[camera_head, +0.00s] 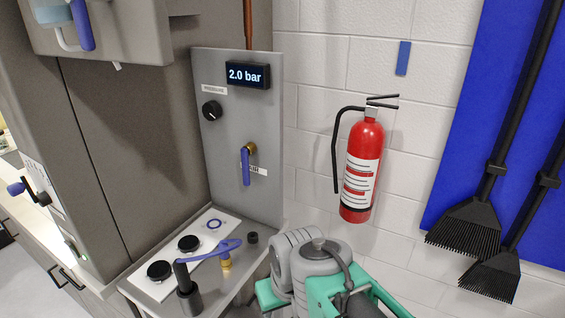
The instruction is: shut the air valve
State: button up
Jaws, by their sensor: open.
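The air valve (246,166) is on the upright grey panel (226,110). It has a blue lever hanging nearly straight down from a brass fitting. A small white label behind the lever is partly covered, and its text is hard to read. A display (248,75) above it reads 2.0 bar. My gripper is not in view. Only grey and teal links of my arm show at the bottom centre, to the right of and below the panel. Nothing of mine visibly touches the lever.
A black knob (212,110) is left of the valve. Below, a ledge holds black round knobs (160,271), a second blue lever (212,251) and a black post (187,290). A red extinguisher (360,170) hangs to the right. Brushes (467,229) hang farther right.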

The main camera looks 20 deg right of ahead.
aim_at(248, 149)
jog(key=z, duration=0.05)
jog(key=k, duration=0.5)
jog(key=u, duration=1.2)
jog(key=i, duration=0.65)
jog(key=z, duration=0.45)
